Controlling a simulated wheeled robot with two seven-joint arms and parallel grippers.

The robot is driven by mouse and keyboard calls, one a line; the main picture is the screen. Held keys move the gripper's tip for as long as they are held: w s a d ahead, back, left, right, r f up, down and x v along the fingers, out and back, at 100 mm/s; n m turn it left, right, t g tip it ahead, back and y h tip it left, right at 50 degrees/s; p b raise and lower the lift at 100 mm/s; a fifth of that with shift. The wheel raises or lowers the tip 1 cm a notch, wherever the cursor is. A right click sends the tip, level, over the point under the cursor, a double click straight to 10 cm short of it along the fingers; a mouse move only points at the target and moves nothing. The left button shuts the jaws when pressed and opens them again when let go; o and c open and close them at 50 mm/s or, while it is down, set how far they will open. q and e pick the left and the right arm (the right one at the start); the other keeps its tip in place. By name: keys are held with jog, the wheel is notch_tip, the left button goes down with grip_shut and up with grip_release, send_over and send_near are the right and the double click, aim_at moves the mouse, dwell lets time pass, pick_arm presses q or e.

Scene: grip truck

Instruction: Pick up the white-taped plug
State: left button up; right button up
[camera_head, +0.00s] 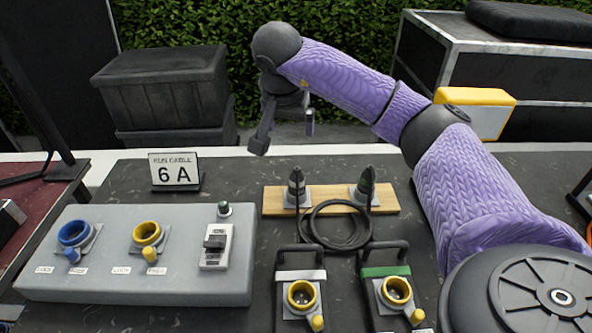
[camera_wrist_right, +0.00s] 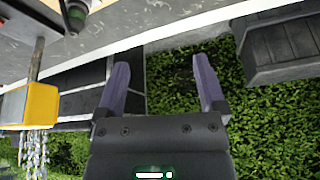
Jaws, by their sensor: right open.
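The white-taped plug (camera_head: 297,187) stands upright at the left end of a wooden board (camera_head: 331,208). The green-taped plug (camera_head: 365,186) stands at the right end of it. A dark part with a green band (camera_wrist_right: 75,15) shows at the top left edge there. My left gripper is not in view.
A grey panel (camera_head: 130,285) with blue and yellow sockets and a switch is at the left. Two socket boxes with handles, one white-banded (camera_head: 301,274) and one green-banded (camera_head: 386,271), stand in front of the board.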

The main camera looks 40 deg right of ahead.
jog(key=b, duration=0.5)
send_over(296, 173)
jog(key=a, duration=0.2)
notch_tip(296, 173, down, 7)
jog(key=b+x, duration=0.1)
jog(key=x, duration=0.2)
jog(key=s+b+x, duration=0.1)
jog(key=x, duration=0.2)
jog(key=b+x, duration=0.2)
jog(key=x, duration=0.1)
jog(key=shift+s+a+f, duration=0.15)
jog(key=shift+s+f, duration=0.1)
jog(key=shift+s, duration=0.15)
jog(key=shift+w+f, duration=0.15)
jog(key=shift+f, duration=0.05)
jog(key=shift+r, duration=0.15)
jog(key=shift+c, duration=0.3)
jog(key=c, duration=0.5)
grip_shut()
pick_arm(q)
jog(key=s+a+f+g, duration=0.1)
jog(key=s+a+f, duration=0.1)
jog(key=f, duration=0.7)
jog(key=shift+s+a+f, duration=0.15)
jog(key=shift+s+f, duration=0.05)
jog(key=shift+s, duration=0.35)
